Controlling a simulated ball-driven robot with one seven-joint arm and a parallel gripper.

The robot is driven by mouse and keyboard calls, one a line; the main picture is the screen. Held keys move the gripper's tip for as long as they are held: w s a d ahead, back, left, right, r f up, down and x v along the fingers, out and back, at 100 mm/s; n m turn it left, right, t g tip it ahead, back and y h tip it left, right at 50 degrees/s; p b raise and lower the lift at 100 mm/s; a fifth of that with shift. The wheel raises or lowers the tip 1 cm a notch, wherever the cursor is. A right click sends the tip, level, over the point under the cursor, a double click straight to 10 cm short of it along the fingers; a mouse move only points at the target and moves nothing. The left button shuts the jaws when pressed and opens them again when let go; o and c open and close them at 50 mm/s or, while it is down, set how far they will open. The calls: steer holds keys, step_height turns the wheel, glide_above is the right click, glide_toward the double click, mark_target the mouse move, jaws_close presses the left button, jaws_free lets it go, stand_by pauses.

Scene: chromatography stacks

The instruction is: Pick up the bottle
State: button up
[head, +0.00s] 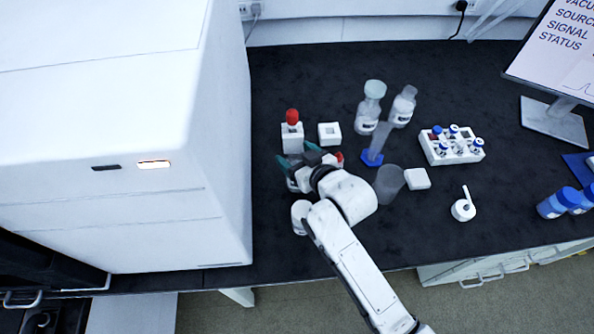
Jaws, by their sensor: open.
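My gripper (298,155) is above the black bench, with its teal fingers spread apart. Just beyond the fingers a red-topped bottle (292,117) stands upright in a white square block. Another red cap (339,157) shows beside my gripper, its body mostly hidden by my arm. Which bottle is meant I cannot tell. The space between and under the fingers is partly hidden by my wrist.
A large white instrument (225,150) stands close on the left. An empty white block (329,134), a cylinder with a blue base (376,145), a grey beaker (389,184) and a vial rack (452,146) are to the right. Blue-capped bottles (560,202) and a monitor (555,55) are far right.

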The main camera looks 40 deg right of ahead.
jaws_close()
stand_by(0.6)
